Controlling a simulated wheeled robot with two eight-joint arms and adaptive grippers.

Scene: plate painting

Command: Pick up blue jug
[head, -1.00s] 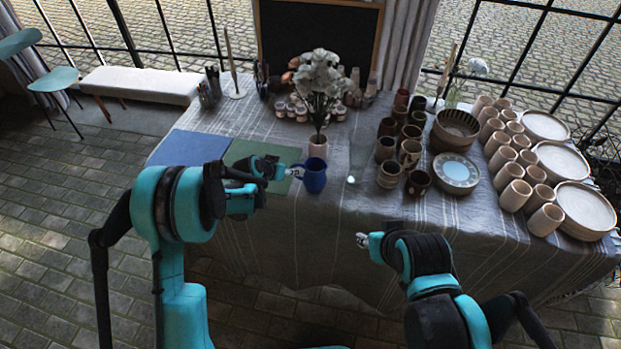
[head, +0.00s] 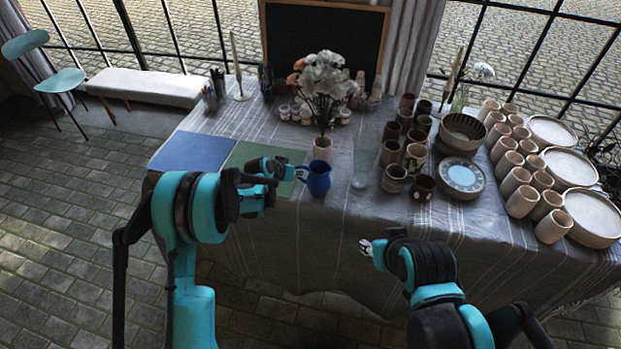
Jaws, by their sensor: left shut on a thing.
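The blue jug (head: 319,179) stands upright near the front edge of the cloth-covered table, just in front of the white flower vase. My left gripper (head: 301,173) reaches in from the left and is shut on the jug's handle side. The fingers hide part of the handle. I cannot tell whether the jug's base touches the table. My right gripper (head: 366,247) is in front of the table edge, below the tabletop, and holds nothing that I can see. Its fingers look a little apart.
A vase (head: 322,149) with white flowers stands close behind the jug. A clear glass (head: 361,168) is right of it, then several brown cups (head: 394,178). Green (head: 252,153) and blue mats (head: 192,152) lie to the left. Plates and pale cups fill the right side.

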